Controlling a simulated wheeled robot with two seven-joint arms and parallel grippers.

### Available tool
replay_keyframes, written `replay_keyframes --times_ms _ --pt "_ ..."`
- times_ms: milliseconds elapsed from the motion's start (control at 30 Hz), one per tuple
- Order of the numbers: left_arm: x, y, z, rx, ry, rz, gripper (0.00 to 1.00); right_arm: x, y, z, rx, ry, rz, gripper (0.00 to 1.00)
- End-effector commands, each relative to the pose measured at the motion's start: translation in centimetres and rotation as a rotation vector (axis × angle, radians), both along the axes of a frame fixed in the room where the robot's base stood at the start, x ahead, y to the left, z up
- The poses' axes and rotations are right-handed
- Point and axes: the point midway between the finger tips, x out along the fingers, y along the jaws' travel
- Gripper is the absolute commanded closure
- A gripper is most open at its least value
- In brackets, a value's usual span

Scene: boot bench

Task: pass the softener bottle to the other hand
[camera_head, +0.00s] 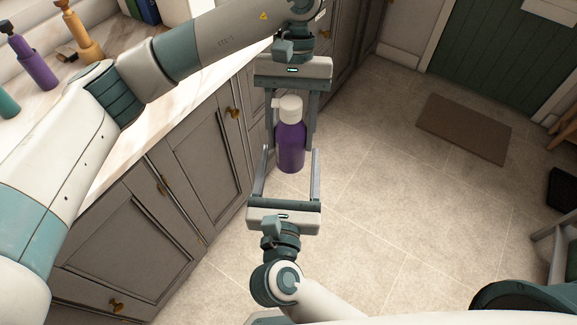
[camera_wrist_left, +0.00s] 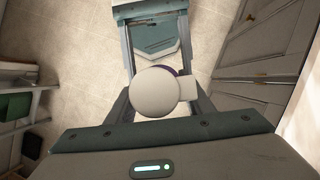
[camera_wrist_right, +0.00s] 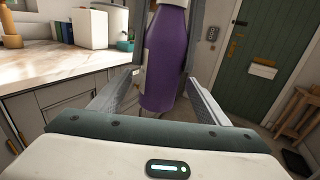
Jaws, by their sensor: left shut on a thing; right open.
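The softener bottle (camera_head: 291,145) is purple with a white cap, upright above the floor in the head view. My left gripper (camera_head: 292,122) reaches it from the far side and is shut on it, one finger on each side. In the left wrist view its round white cap (camera_wrist_left: 158,93) hides most of the body. My right gripper (camera_head: 289,160) is open and faces it from the near side, fingertips either side of the lower body. In the right wrist view the purple body (camera_wrist_right: 165,62) shows between the spread fingers, with gaps to both.
A cabinet with a marble counter (camera_head: 120,150) runs along the left. On it stand another purple bottle (camera_head: 35,64) and an amber bottle (camera_head: 82,38). A brown mat (camera_head: 464,128) lies by the green door (camera_head: 510,45).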

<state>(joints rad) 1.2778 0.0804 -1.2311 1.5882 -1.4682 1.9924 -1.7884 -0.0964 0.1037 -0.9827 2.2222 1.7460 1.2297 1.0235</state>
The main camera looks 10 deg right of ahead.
Motion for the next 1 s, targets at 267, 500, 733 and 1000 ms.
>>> replay_keyframes --times_ms 267,500,733,1000 --pt "0.0 -0.01 0.06 0.0 0.0 0.0 0.88 0.03 -0.01 0.0 -0.001 0.0 0.0 0.35" --pt "0.01 0.0 0.08 0.0 0.0 0.0 0.5 0.03 -0.01 0.11 0.0 -0.002 0.0 0.88" --pt "0.01 0.0 0.05 0.0 0.0 0.0 0.31 0.02 0.0 0.1 0.0 -0.002 0.0 0.88" --pt "0.14 -0.03 0.32 0.0 0.0 0.0 0.31 0.02 0.0 0.1 0.0 -0.002 0.0 0.88"
